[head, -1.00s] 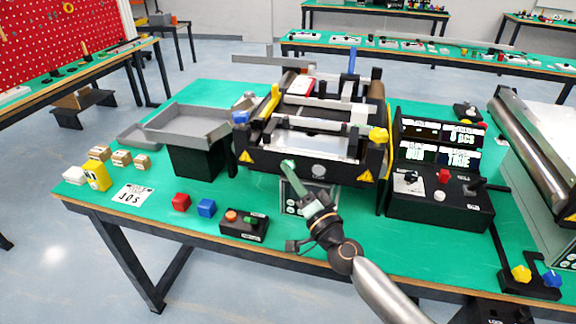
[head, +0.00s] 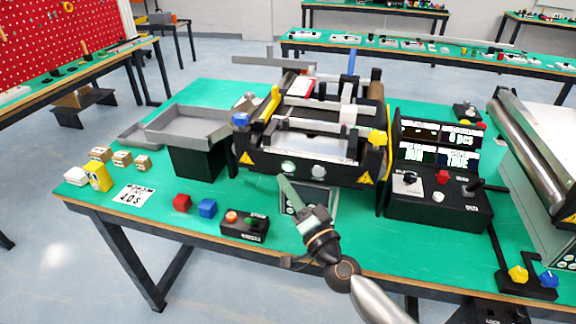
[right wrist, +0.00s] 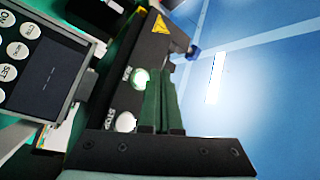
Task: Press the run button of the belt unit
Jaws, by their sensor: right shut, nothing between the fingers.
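The belt unit (head: 340,165) stands mid-table, with a black front panel bearing two round buttons. The run button (head: 288,167) is the left one and glows pale green; it also shows lit in the right wrist view (right wrist: 140,78). The paler stop button (head: 319,172) is to its right and also shows in the right wrist view (right wrist: 125,122). My right gripper (head: 281,180) is shut and empty. Its green fingertips are just in front of and below the run button, apart from it in the head view. My left gripper is not in view.
A keypad device (right wrist: 45,65) stands below the panel. A control console (head: 440,205) stands right. A grey tray (head: 187,126) is left.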

